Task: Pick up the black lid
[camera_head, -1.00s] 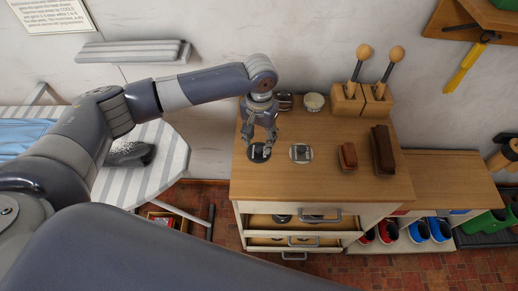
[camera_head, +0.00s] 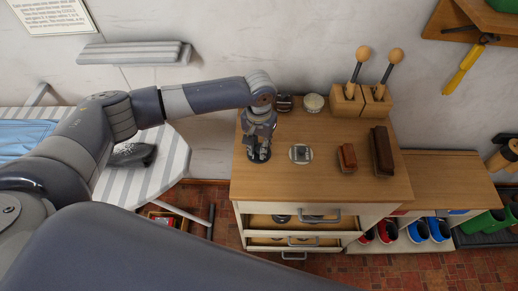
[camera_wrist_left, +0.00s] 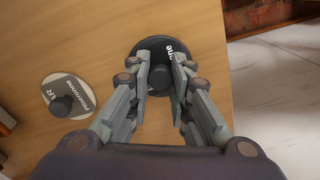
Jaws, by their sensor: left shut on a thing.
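The black lid (camera_head: 259,155) is a flat dark disc with white lettering, lying on the wooden cabinet top near its left edge. It also shows in the left wrist view (camera_wrist_left: 148,45), with a round knob at its middle. My left gripper (camera_head: 261,150) points down over the lid, and in the left wrist view its fingers (camera_wrist_left: 160,80) are shut on the knob, hiding part of it. The lid appears to rest on the wood. My right gripper is not in view.
A grey lid with a dark knob (camera_head: 301,153) lies close to the right. Two brushes (camera_head: 383,150) and a wooden block with two round-topped tools (camera_head: 360,103) stand further right. A small round tin (camera_head: 313,102) stands at the back. Bare wood lies in front.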

